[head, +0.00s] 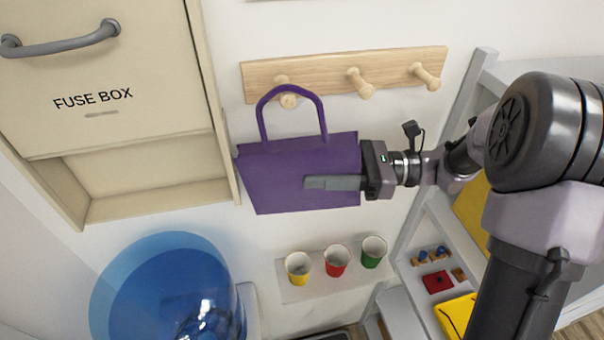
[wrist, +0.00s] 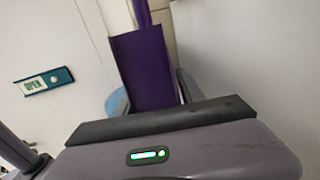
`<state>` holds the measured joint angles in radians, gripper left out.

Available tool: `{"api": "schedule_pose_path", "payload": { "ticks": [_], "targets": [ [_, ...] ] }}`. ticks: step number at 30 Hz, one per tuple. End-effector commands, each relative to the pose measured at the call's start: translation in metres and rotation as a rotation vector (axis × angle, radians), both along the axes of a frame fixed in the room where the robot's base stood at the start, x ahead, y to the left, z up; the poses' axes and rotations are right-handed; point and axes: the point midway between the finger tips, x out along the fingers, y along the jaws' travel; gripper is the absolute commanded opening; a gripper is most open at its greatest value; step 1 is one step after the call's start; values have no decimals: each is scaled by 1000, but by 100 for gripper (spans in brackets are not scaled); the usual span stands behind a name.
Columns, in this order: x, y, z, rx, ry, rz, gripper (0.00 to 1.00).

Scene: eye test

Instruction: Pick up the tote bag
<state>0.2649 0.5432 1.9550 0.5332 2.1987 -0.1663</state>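The purple tote bag (head: 290,175) hangs in the head view with its arched handle (head: 290,92) at the left peg of a wooden rack. My gripper (head: 335,183) reaches in from the right, level with the bag's right edge. One finger lies in front of the bag's face; the other is hidden behind it. In the wrist view the bag's narrow side (wrist: 146,70) stands between my two fingers (wrist: 152,92), which are spread apart on either side of it. Contact with the fingers cannot be made out clearly.
The peg rack (head: 335,72) is on the wall above. A fuse box (head: 95,75) is at left, with a blue water bottle (head: 160,290) below. Yellow, red (head: 336,261) and green cups stand on a small shelf (head: 300,292) underneath. A grey shelf unit (head: 440,225) is at right.

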Motion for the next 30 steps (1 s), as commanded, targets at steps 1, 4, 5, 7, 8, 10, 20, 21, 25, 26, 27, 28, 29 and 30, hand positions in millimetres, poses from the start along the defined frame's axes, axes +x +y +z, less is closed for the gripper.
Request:
{"api": "schedule_pose_path", "payload": {
  "ticks": [1,4,5,7,8,10,20,21,25,26,27,28,29,30],
  "targets": [
    [0,0,0,0,0,0,28],
    [0,0,0,0,0,0,8],
    [0,0,0,0,0,0,2],
    [0,0,0,1,0,0,0],
    [0,0,0,1,0,0,0],
    [0,0,0,1,0,0,0],
    [-22,-12,21,1,0,-3,0],
    [-31,-17,26,0,-1,-4,0],
    [-62,-33,44,0,-1,-6,0],
    [-68,-36,49,-1,-1,-5,0],
    [-77,-41,54,-1,-2,-5,0],
    [-84,-44,58,0,-1,-5,0],
    [-90,-47,61,0,-1,-4,0],
    [-97,-51,66,-1,-1,-4,0]
  ]
}}
